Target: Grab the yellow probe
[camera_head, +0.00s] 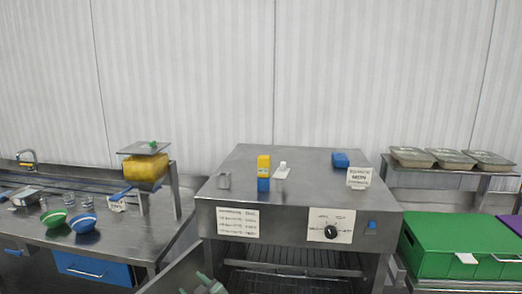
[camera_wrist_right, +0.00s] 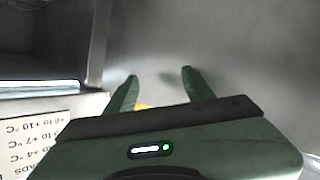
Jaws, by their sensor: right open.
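A small upright yellow block (camera_head: 263,163) stands on a blue base (camera_head: 263,185) on top of the steel oven-like unit; it may be the yellow probe, but its shape is too small to be sure. My right gripper (camera_head: 205,283) is at the bottom edge of the head view, low in front of the unit and well apart from the block. In the right wrist view its green fingers (camera_wrist_right: 158,82) are open with bare grey metal beyond. A sliver of yellow (camera_wrist_right: 145,106) shows behind the gripper body; I cannot tell what it is. My left gripper is not in view.
A steel counter with bowls (camera_head: 82,223) is left; a green crate (camera_head: 452,250) is right. A printed sign (camera_wrist_right: 34,136) shows in the wrist view.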

